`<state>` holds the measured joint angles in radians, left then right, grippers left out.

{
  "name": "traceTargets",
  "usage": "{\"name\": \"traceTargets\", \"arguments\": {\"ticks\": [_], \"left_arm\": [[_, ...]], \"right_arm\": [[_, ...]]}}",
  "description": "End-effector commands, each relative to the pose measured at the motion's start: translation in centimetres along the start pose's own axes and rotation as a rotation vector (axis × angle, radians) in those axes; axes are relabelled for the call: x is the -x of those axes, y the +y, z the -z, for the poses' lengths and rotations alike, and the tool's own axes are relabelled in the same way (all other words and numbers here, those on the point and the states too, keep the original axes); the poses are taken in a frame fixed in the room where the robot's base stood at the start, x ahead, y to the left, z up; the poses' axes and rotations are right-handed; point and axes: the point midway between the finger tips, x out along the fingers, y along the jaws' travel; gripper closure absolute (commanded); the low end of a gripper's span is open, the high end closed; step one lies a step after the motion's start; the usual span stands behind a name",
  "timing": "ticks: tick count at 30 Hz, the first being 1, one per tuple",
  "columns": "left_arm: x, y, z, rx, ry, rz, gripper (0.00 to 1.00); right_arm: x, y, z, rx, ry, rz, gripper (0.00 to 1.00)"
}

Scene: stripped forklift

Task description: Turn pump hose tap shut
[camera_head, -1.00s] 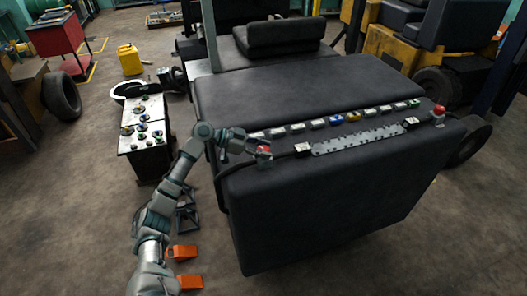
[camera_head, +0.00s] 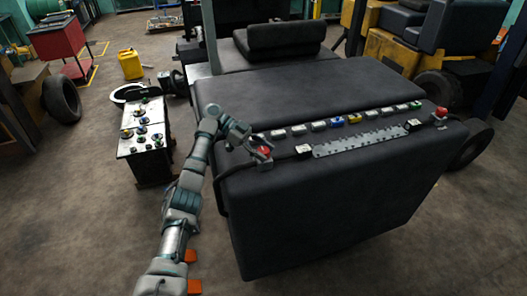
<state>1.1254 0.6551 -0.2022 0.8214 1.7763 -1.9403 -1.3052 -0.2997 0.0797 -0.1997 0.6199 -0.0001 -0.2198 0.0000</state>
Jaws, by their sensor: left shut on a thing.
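A red tap (camera_head: 264,150) sits on the left end of the hose along the top edge of the big dark block (camera_head: 320,215). My left gripper (camera_head: 258,144) is at this tap, with its fingers shut on it. The fingers partly hide the tap, and the exact angle of its handle is too small to tell. A second red tap (camera_head: 441,112) stands at the right end of the same edge, away from the gripper. My right gripper is not in view.
A perforated metal strip (camera_head: 360,140) and a row of small coloured blocks (camera_head: 353,118) lie between the taps. A control box with knobs (camera_head: 143,140) stands left of my arm. A yellow can (camera_head: 130,64) and a tyre (camera_head: 61,98) are on the floor farther back.

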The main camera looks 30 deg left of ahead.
Motion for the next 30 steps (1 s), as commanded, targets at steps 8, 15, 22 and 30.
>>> {"name": "traceTargets", "arguments": {"ticks": [8, 15, 22, 30], "left_arm": [[-0.2, 0.1, -0.5, 0.009, -0.007, -0.007, 0.89], [-0.1, 0.1, -0.3, 0.006, -0.005, -0.005, 0.28], [-0.1, 0.1, 0.0, 0.001, -0.003, -0.002, 0.28], [1.3, 0.0, 3.4, -0.002, -0.002, -0.001, 0.28]], "right_arm": [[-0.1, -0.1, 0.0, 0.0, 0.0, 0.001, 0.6], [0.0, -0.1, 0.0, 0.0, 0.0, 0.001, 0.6], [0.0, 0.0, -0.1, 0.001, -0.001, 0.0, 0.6], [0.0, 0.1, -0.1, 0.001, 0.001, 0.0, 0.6]]}}
